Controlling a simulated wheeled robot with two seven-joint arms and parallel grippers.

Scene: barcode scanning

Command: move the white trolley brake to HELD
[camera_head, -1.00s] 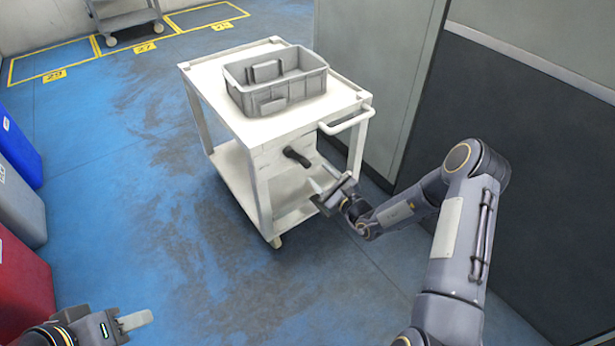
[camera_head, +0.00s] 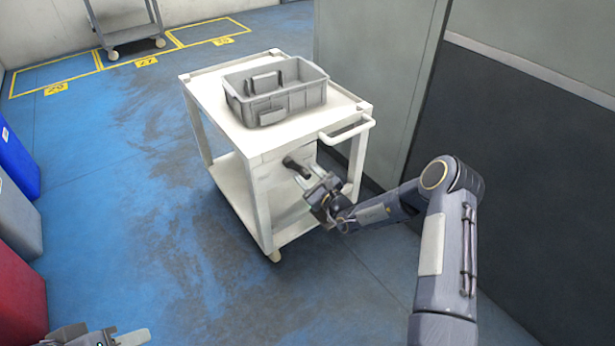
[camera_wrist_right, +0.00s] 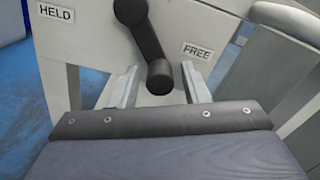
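The white trolley (camera_head: 262,200) stands in the middle of the head view. Its dark brake lever (camera_head: 296,165) sits on the end panel below the push handle. In the right wrist view the lever (camera_wrist_right: 148,42) slants down and slightly right, its knob (camera_wrist_right: 160,78) nearer the FREE label (camera_wrist_right: 197,51) than the HELD label (camera_wrist_right: 56,13). My right gripper (camera_head: 314,174) is open at the lever. In the wrist view its fingers (camera_wrist_right: 160,86) stand on either side of the knob, with gaps showing. My left gripper (camera_head: 132,339) is partly cut off at the bottom left.
A grey crate (camera_head: 283,115) sits on the trolley top. The white push handle (camera_head: 347,132) juts out above my right gripper. Grey wall panels (camera_head: 510,130) are close on the right. Blue, grey and red bins line the left edge. Blue floor (camera_head: 140,200) lies clear left of the trolley.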

